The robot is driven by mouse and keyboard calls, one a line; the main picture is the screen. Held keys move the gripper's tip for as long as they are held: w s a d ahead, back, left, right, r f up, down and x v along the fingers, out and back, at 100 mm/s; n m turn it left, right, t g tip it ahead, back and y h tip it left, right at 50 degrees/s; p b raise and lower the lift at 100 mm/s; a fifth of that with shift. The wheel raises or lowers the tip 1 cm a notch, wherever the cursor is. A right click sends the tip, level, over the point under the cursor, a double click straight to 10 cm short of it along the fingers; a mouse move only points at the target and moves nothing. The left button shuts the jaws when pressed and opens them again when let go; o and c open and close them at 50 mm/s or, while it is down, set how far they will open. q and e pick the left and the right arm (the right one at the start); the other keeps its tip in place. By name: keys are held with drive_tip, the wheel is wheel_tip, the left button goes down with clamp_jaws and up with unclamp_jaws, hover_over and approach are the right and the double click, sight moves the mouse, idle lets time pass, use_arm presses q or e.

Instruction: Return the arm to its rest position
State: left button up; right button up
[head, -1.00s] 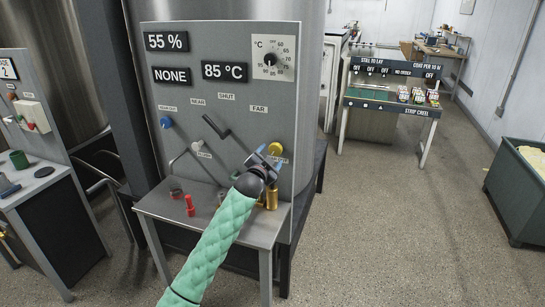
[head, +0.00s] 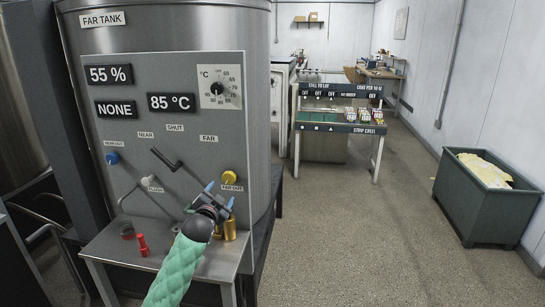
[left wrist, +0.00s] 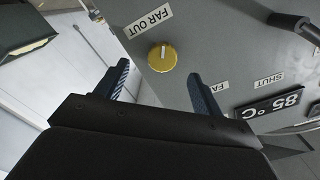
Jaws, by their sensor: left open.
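My left arm, in a green quilted sleeve, reaches up from the bottom of the head view. Its left gripper (head: 219,195) is open and in front of the grey tank panel (head: 130,75), below the yellow FAR OUT knob (head: 229,178). In the left wrist view the gripper's two blue fingers (left wrist: 159,85) stand wide apart with nothing between them. The yellow knob (left wrist: 162,57) lies beyond the fingers, apart from them. My right gripper is not in view.
A small shelf (head: 210,262) below the panel holds a red fitting (head: 142,245) and brass fittings (head: 230,229). A black lever (head: 166,158) sticks out of the panel. A strip creel table (head: 339,129) stands behind. A green bin (head: 465,222) is at right. The floor between is clear.

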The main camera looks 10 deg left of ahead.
use_arm(q)
drive_tip(key=s+d+f+n+g, duration=0.35)
drive_tip(key=s+f+g, duration=0.35)
drive_tip(key=s+f, duration=1.4)
drive_tip(key=s+d+f+n+g, duration=0.15)
drive_tip(key=s+f+g, duration=0.25)
drive_tip(key=s, duration=1.2)
drive_tip(key=s+d+f+n+g, duration=0.1)
drive_tip(key=s+d+f+g, duration=0.15)
drive_tip(key=s, duration=1.45)
drive_tip(key=s+d+f+g, duration=0.1)
drive_tip(key=d+f, duration=0.1)
drive_tip(key=f, duration=1.2)
drive_tip(key=s+d+f+g, duration=0.1)
drive_tip(key=d+f+g, duration=0.1)
drive_tip(key=f, duration=1.2)
drive_tip(key=shift+s+d, duration=0.15)
drive_tip(key=shift+d, duration=0.1)
drive_tip(key=shift+s, duration=0.1)
